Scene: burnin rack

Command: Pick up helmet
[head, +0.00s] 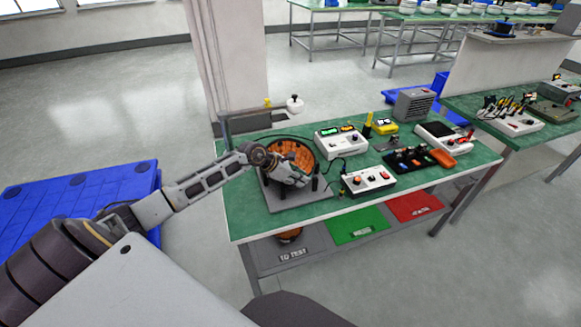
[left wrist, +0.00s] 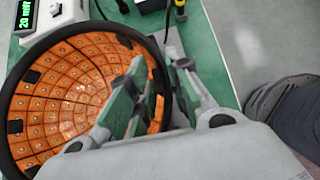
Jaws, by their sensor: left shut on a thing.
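The helmet (head: 290,153) is a bowl with an orange gridded inside and a black rim, open side up. It sits at or just above a grey base plate (head: 295,194) on the left part of the green table; I cannot tell whether it touches. My left gripper (head: 300,180) is at its near right side, shut on the rim. In the left wrist view the helmet (left wrist: 70,95) fills the left half, and my left gripper (left wrist: 152,88) has one finger inside the rim and one outside. My right gripper is not in view.
Test boxes (head: 340,140) (head: 368,181) and a black tray (head: 410,160) crowd the table right of the helmet. The shelf below has grey (head: 275,262), green (head: 357,228) and red (head: 415,206) areas; a round orange item (head: 289,235) lies on the grey one.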

